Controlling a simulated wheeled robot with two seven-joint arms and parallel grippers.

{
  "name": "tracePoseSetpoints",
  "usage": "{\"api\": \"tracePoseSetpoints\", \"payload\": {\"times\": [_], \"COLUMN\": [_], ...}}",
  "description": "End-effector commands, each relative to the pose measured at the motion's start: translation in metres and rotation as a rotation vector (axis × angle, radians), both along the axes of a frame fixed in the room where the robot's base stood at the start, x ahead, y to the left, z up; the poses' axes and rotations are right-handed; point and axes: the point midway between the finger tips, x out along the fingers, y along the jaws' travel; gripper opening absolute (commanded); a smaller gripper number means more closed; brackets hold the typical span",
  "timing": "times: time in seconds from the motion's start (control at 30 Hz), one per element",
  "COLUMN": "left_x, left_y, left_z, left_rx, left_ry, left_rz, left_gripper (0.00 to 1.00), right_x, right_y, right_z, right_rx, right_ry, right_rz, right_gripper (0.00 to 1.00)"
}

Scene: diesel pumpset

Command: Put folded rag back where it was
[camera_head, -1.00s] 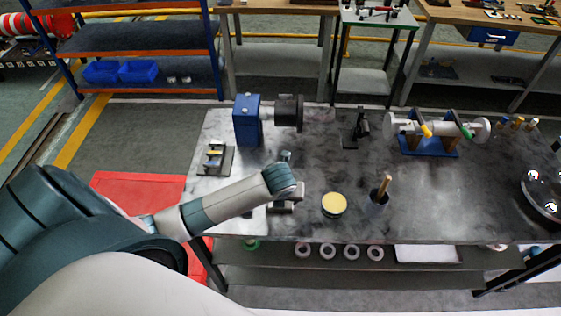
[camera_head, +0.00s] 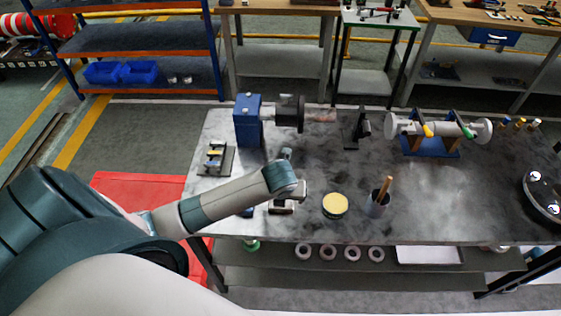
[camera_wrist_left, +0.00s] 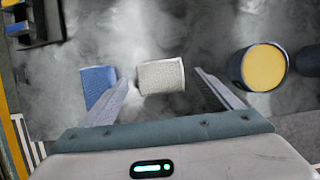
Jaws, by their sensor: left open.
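A pale grey, textured folded rag (camera_wrist_left: 161,76) lies on the dark mottled bench in the left wrist view. It also shows in the head view (camera_head: 283,207), just below my wrist. A blue folded cloth (camera_wrist_left: 97,84) lies to its left, partly behind my left finger. In the head view the arm hides much of the gripper. My right gripper is not in view.
A round yellow-topped tin (camera_head: 335,205) stands right of the rag, and a dark cup with a wooden handle (camera_head: 379,198) is farther right. A blue block-shaped machine (camera_head: 248,120) stands behind. A small rack (camera_head: 215,158) is at the left. The bench's middle right is fairly clear.

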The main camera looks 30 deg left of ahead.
Motion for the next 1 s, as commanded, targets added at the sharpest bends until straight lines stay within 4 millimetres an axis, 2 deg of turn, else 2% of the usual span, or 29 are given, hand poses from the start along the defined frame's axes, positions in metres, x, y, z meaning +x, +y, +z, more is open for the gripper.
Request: {"api": "tracePoseSetpoints", "payload": {"times": [0.53, 0.7, 1.0], "left_x": [-0.025, -0.030, -0.031], "left_y": [-0.017, -0.019, -0.019], "left_z": [0.081, 0.092, 0.094], "left_rx": [-0.002, 0.000, 0.000], "left_ry": [-0.005, -0.001, 0.000], "left_rz": [-0.001, 0.000, 0.000], "left_gripper": [0.84, 0.84, 0.84], "right_x": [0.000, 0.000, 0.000], "right_y": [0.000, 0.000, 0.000], "right_z": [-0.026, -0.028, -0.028], "right_rx": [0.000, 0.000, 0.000], "right_ry": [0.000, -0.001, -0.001], "right_rz": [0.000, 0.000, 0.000], "right_gripper": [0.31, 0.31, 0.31]}}
